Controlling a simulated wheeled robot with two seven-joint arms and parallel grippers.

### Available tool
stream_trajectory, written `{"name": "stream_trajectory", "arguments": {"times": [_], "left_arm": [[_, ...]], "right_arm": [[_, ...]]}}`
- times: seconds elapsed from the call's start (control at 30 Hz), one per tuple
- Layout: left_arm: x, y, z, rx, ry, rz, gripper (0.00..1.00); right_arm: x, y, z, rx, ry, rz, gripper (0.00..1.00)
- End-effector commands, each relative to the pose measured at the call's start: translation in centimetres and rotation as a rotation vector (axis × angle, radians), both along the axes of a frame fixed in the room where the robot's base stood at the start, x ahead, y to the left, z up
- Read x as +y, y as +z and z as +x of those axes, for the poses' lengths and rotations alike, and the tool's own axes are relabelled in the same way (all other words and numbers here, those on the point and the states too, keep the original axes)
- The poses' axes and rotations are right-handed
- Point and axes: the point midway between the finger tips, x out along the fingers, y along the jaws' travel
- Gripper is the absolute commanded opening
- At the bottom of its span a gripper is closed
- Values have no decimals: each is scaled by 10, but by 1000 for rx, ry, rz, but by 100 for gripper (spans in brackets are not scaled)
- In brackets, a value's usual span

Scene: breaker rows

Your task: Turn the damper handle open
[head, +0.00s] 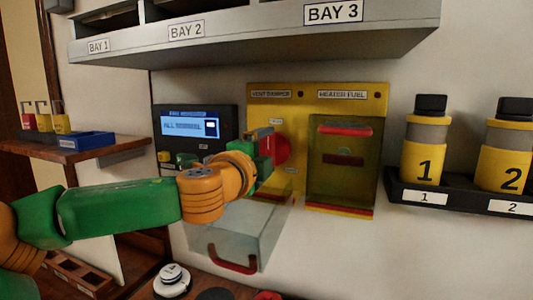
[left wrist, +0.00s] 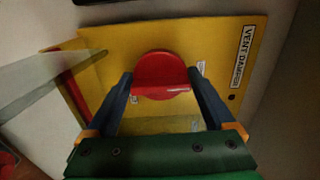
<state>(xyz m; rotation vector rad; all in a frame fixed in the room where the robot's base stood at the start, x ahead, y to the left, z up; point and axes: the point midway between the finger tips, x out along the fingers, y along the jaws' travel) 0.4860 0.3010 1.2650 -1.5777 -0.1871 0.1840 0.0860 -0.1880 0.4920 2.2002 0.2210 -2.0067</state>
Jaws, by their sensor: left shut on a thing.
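The damper handle (head: 282,149) is a red round knob with a bar, on the yellow panel (head: 259,92) under the label VENT DAMPER. In the left wrist view the red handle (left wrist: 160,72) lies between the two blue fingers. My left gripper (head: 268,146) has come in from the left and is shut on the handle; it also shows in the left wrist view (left wrist: 161,84). The gripper and wrist hide part of the handle in the head view. My right gripper is not in view.
A clear box-like cover with a red grip (head: 233,262) juts out below my left wrist. The HEATER FUEL compartment (head: 345,190) is right of the handle. A display (head: 190,127) reads ALL NORMAL. The bay shelf (head: 250,45) overhangs; two yellow canisters (head: 423,155) stand at right.

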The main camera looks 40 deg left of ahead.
Motion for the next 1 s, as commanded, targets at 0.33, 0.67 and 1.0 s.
{"name": "stream_trajectory", "arguments": {"times": [0.33,0.67,1.0], "left_arm": [[0,-1,0,1,0,-3,100],[-3,-1,-14,-3,-1,-1,100],[-15,-1,-64,-3,-1,-1,100]], "right_arm": [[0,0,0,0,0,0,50],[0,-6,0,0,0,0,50],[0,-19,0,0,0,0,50]]}}
